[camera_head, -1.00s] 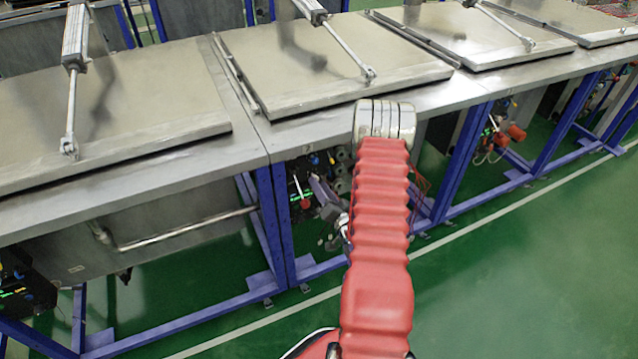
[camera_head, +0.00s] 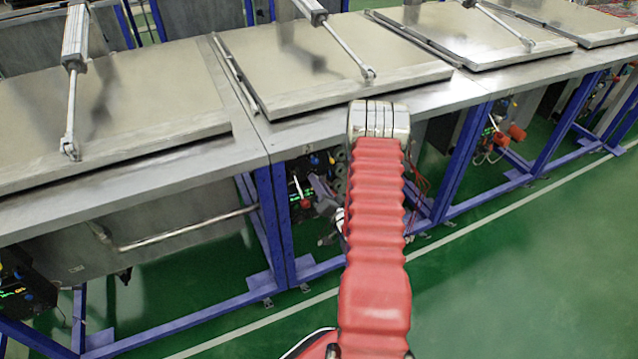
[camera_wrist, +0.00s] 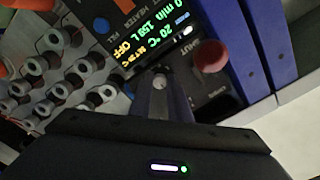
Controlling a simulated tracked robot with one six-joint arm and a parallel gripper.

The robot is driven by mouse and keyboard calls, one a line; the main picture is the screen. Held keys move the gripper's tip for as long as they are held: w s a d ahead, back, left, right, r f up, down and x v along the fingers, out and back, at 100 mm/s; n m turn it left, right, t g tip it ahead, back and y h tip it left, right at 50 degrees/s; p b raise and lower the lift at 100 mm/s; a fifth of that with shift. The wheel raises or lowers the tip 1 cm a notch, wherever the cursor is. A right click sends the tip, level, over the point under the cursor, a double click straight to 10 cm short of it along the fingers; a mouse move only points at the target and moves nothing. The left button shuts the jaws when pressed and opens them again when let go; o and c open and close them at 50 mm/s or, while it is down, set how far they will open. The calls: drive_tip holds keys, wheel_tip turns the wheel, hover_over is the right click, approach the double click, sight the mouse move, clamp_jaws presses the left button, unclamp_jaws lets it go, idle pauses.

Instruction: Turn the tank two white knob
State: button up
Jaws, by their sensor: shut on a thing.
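The control panel (camera_head: 300,182) of the tank sits under the bench edge in the head view, and in the wrist view its lit display (camera_wrist: 150,38) faces me. My gripper (camera_wrist: 160,84) is at the panel just below the display, its fingers closed on a small pale knob, which I take as the white knob (camera_wrist: 158,82). The fingers hide most of it, so its turn angle cannot be read. A red knob (camera_wrist: 210,57) is right of the fingers and a blue knob (camera_wrist: 101,25) is up and left.
Metal valve fittings (camera_wrist: 70,70) crowd the left of the panel in the wrist view. A blue frame post (camera_wrist: 270,45) stands close on the right. Closed steel lids (camera_head: 330,65) with pneumatic cylinders lie above. The green floor (camera_head: 510,270) in front is clear.

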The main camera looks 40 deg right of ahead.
drive_tip(key=shift+s+d, duration=0.1)
drive_tip(key=shift+d, duration=0.2)
clamp_jaws()
drive_tip(key=shift+a, duration=0.15)
drive_tip(key=shift+f+n, duration=0.1)
drive_tip(key=shift+n, duration=0.3)
drive_tip(key=shift+a+f+n, duration=0.1)
drive_tip(key=shift+n, duration=9.4)
